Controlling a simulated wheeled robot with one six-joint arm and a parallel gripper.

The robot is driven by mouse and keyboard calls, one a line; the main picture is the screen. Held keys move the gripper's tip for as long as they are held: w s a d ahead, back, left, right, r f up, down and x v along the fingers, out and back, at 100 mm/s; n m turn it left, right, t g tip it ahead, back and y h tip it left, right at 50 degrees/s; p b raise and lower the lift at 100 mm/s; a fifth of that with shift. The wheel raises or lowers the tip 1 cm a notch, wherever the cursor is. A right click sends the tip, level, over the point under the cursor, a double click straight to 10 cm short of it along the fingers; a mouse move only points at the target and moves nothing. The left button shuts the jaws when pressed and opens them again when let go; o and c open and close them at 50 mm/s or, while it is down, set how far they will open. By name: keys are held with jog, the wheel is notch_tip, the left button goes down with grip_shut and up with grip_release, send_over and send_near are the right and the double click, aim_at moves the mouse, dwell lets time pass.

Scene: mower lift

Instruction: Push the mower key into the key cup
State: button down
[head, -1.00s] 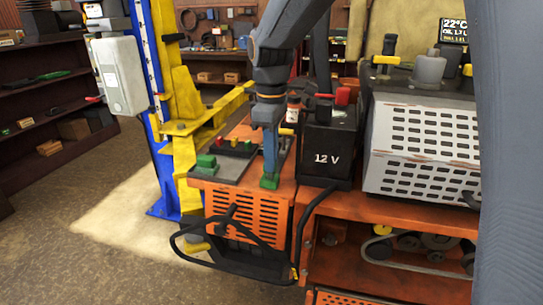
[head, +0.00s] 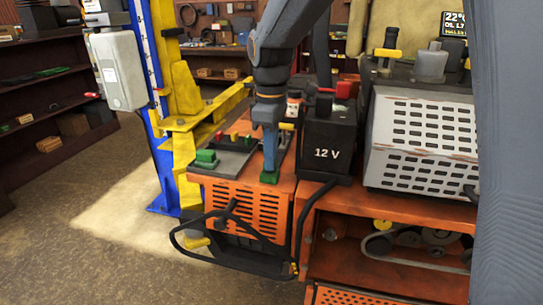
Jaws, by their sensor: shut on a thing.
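My gripper (head: 270,168) points straight down over the right part of the orange mower deck (head: 243,201), near its front edge. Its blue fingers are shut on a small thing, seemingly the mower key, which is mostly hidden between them. A green piece (head: 269,177) shows at the fingertips, low against the deck top. I cannot tell whether it touches the deck, or whether it is part of the key, the fingers or the cup. I cannot make out the key cup; the fingers may hide it.
A black 12 V battery (head: 329,150) stands close on the right, with a vented grey housing (head: 421,140) beyond. A black bar frame (head: 232,256) juts out in front. A yellow lift arm (head: 207,118) stands behind left.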

jog(key=c, duration=1.7)
grip_release()
jog(key=shift+r+b, duration=1)
jog(key=shift+r, duration=2.95)
jog(key=shift+d, duration=0.1)
